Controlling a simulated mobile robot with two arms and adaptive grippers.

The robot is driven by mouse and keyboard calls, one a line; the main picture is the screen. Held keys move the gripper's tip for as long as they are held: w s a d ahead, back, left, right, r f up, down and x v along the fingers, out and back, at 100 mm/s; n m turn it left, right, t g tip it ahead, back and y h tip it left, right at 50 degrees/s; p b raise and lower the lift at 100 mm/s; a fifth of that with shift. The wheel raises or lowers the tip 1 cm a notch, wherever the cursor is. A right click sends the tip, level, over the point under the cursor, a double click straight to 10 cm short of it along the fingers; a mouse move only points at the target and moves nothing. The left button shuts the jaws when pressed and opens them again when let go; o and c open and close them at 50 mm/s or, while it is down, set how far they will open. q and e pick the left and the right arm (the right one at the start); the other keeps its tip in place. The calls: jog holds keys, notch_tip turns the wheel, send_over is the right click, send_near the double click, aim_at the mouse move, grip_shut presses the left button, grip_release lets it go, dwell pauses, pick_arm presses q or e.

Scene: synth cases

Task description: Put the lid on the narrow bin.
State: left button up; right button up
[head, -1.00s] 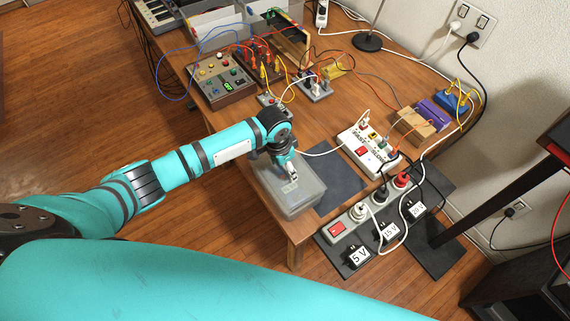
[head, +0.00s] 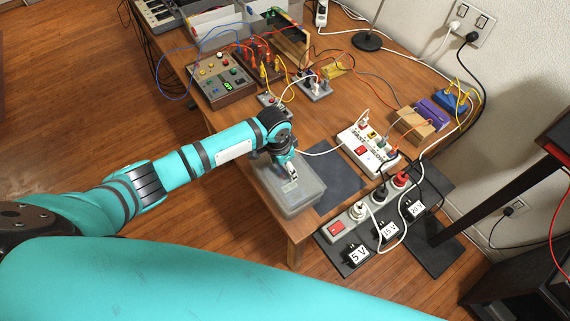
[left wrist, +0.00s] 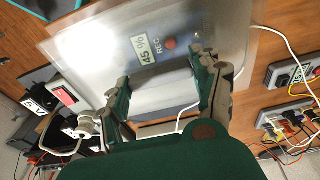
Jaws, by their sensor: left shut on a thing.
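The narrow bin (head: 287,205) is a grey, see-through box near the front corner of the wooden table. The lid (head: 309,181) is a clear flat sheet at the bin's top. In the left wrist view the lid (left wrist: 85,40) spreads out beyond the fingers, and a label and a red dot show on or through it. My left gripper (head: 292,173) is over the bin. In the left wrist view the left gripper (left wrist: 163,80) is shut on a pale grey block, seemingly the lid's handle. I cannot tell whether the lid is fully seated. My right gripper is out of view.
A dark mat (head: 340,184) lies right of the bin. A white socket box (head: 368,150) and a control panel (head: 222,82) stand farther back. The table's front edge is close to the bin.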

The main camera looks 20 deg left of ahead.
aim_at(280, 174)
pick_arm(q)
jog(key=shift+f+b, duration=0.5)
jog(key=shift+f, duration=0.45)
jog(key=o, duration=1.3)
jog(key=shift+c, duration=0.2)
jog(key=shift+r, duration=0.25)
notch_tip(280, 174, up, 12)
jog(key=s+a, duration=0.1)
jog(key=shift+s+f, duration=0.2)
jog(key=shift+f, duration=0.05)
